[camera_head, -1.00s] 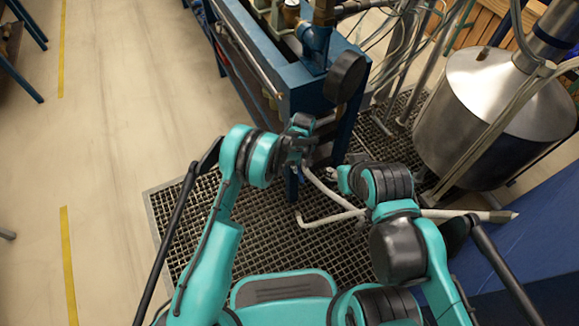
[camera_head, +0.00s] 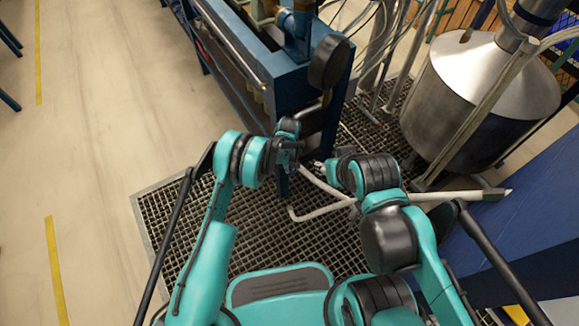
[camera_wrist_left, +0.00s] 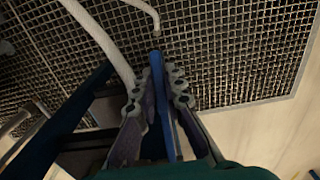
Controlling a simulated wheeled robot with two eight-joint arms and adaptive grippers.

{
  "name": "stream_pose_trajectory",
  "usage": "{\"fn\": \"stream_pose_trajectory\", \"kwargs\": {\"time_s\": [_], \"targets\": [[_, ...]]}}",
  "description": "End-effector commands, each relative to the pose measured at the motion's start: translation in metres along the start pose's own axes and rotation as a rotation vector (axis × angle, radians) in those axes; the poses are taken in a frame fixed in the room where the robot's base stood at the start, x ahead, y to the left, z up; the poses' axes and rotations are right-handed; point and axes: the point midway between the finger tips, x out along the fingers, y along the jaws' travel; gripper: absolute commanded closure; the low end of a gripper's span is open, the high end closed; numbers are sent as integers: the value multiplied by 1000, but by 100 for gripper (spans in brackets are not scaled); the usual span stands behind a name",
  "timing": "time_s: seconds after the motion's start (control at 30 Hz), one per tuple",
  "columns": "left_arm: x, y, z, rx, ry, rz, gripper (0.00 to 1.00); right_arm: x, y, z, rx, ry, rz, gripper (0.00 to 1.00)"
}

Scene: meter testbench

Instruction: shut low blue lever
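My left gripper (camera_head: 287,132) is at the near end of the blue bench, beside its corner leg (camera_head: 283,185). In the left wrist view its two fingers (camera_wrist_left: 158,85) stand close together with a small gap. A narrow blue bar (camera_wrist_left: 160,100) shows in that gap; I cannot tell whether it is the low blue lever or the bench leg behind, nor whether the fingers touch it. The lever is not clearly visible in the head view. My right gripper (camera_head: 322,170) is right of the left one, near a white pipe; its fingers are too small to read.
The blue bench (camera_head: 335,90) carries a dark round disc (camera_head: 329,61). A white bent pipe (camera_head: 320,212) lies low over the floor grating (camera_head: 240,220). A steel tank (camera_head: 480,100) stands to the right. Open floor (camera_head: 95,140) is to the left.

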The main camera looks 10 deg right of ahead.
Motion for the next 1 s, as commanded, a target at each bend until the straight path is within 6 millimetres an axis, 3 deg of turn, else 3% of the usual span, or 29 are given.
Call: {"fn": "stream_pose_trajectory", "kwargs": {"time_s": [0.17, 0.43, 0.7, 0.73, 0.8, 1.0], "targets": [[-1, 0, 0, -2, -19, 0, 100, 0, 0, 0, 0, 0, 0, 60], [-17, 0, 10, -2, -240, 0, 100, 0, 0, 0, 0, 0, 0, 60], [-18, 0, 11, 0, -250, 0, 100, 0, 0, 0, 0, 0, 0, 60], [-18, 0, 11, 0, -250, 0, 85, 0, 0, 0, 0, 0, 0, 60], [-18, 0, 11, 0, -250, 0, 69, 0, 0, 0, 0, 0, 0, 60], [-18, 0, 11, 0, -249, 0, 69, 0, 0, 0, 0, 0, 0, 60]]}}
